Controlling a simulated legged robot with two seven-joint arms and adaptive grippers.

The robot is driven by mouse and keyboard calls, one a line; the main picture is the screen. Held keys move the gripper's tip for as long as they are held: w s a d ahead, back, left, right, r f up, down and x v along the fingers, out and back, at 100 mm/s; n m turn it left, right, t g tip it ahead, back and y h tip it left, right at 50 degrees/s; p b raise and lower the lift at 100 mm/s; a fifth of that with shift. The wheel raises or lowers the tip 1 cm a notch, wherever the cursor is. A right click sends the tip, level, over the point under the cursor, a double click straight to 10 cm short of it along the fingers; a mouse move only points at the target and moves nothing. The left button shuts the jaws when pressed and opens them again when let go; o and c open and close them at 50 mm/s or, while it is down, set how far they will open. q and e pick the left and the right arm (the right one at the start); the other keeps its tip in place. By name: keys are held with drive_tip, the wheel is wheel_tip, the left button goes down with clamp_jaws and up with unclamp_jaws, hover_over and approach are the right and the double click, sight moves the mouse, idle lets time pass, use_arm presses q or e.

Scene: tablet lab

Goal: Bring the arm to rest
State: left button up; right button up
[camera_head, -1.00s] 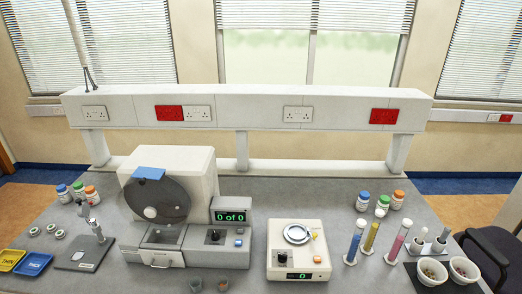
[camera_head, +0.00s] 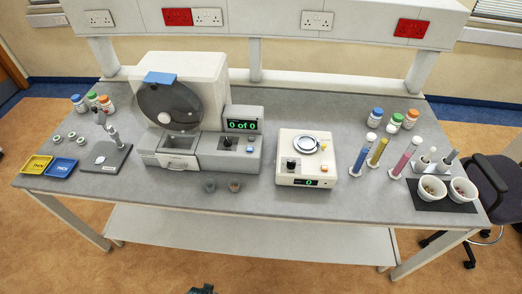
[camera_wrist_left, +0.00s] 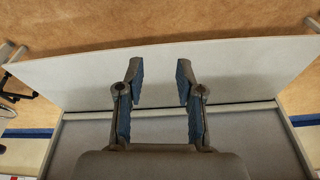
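My left gripper (camera_wrist_left: 160,82) shows in the left wrist view with its two blue-padded fingers apart and nothing between them. Beyond the fingers is a broad pale surface, with brown floor past its edge. In the head view a small dark piece, perhaps part of my arm or gripper, just enters at the bottom edge, over the floor in front of the table. My right gripper is in neither view.
The grey table (camera_head: 330,205) carries a tablet tester (camera_head: 185,105), a balance (camera_head: 306,160), several cylinders, two mortars, bottles, and yellow (camera_head: 36,165) and blue (camera_head: 60,168) trays. A lower shelf (camera_head: 250,232) runs beneath. A chair (camera_head: 495,190) stands at right; the floor in front is clear.

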use_arm(q)
drive_tip(key=s+f, duration=0.4)
drive_tip(key=f, duration=0.4)
drive_tip(key=s+f, duration=0.3)
drive_tip(key=f, duration=0.5)
drive_tip(key=s+a+f+g, duration=0.1)
drive_tip(key=s+a+f, duration=0.2)
drive_tip(key=s+f, duration=0.6)
drive_tip(key=s, duration=0.4)
drive_tip(key=shift+s+a+g, duration=0.2)
drive_tip(key=shift+s+g, duration=0.1)
drive_tip(key=shift+s, duration=0.05)
